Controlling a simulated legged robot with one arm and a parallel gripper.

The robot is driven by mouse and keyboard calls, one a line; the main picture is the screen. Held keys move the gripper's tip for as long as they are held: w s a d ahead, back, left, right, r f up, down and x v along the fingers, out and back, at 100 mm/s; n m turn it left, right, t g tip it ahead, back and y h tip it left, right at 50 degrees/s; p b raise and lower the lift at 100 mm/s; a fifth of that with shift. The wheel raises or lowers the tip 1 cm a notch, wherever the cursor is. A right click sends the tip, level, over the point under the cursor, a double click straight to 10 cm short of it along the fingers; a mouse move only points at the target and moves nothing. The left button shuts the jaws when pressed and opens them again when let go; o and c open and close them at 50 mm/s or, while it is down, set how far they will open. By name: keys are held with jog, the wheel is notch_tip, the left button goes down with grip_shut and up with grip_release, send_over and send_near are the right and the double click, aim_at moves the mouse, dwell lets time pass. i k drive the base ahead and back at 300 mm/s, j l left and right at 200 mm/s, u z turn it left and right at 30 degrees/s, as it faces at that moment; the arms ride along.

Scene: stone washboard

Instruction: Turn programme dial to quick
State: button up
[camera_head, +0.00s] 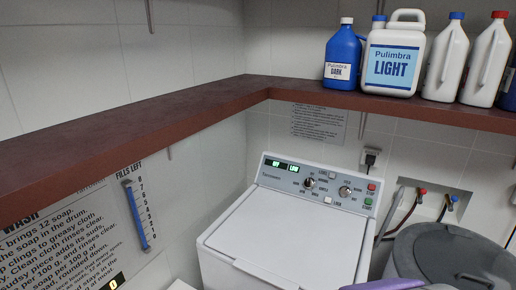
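A white top-loading washing machine (285,240) stands in the corner below the shelf, with its lid shut. Its grey control panel (320,184) runs along the back edge. The panel has a dark knob (309,183) near the middle and a silver knob (345,191) to its right. Small labels surround both knobs; they are too small to read surely, so I cannot tell which setting either points to. Two green lit displays (286,166) are at the panel's left, and red and green buttons (369,194) at its right. My gripper is not recognisable in this view.
A dark red shelf (150,115) runs along both walls above the machine, carrying detergent bottles (395,55) at the right. A grey lidded bin (450,255) stands right of the machine. A purple object (385,285) shows at the bottom edge. Taps (437,199) are on the wall.

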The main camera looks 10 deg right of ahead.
aim_at(310, 184)
jog(key=i+l, duration=0.3)
jog(key=l, duration=0.15)
jog(key=i+l, duration=0.3)
jog(key=l, duration=0.15)
jog(key=i+l, duration=0.3)
jog(key=l+u, duration=0.05)
jog(key=l, duration=0.05)
